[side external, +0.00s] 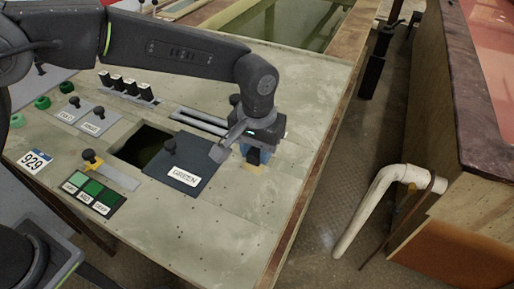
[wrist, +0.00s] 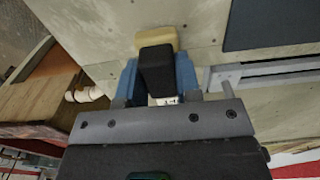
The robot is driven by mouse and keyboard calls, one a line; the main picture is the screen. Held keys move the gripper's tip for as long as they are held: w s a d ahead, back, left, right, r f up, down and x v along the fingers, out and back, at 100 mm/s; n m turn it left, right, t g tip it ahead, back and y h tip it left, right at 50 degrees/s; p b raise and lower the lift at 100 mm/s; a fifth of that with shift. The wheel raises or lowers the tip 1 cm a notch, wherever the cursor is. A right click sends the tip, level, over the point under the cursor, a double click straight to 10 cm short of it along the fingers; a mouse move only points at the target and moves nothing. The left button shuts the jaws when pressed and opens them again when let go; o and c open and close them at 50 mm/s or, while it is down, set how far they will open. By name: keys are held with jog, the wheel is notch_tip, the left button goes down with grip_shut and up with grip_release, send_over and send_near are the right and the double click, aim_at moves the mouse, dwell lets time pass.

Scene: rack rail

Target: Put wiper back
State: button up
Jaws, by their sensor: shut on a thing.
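The wiper (side external: 253,158) seems to be the block with a black top and a pale yellow base. My gripper (side external: 258,151) has its blue fingers shut on it, over the bench top to the right of the dark panel. In the wrist view the black part (wrist: 157,68) sits between the two blue fingers of my gripper (wrist: 157,78), with the yellow base (wrist: 160,38) sticking out beyond them. Whether the base touches the bench is hard to tell. Its underside is hidden.
A dark panel (side external: 190,178) with a knob and white label lies beside a dark opening (side external: 138,147). A slotted metal rail (side external: 198,122) lies behind. Several black blocks (side external: 125,85) stand in a row at back left. The bench's right edge (side external: 305,190) is near; front right is bare.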

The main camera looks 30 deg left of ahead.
aim_at(257, 150)
jog(key=shift+f, duration=0.15)
jog(key=o, duration=0.9)
jog(key=shift+c, duration=0.2)
notch_tip(257, 150, up, 12)
jog(key=shift+r, duration=0.2)
jog(key=shift+a, duration=0.1)
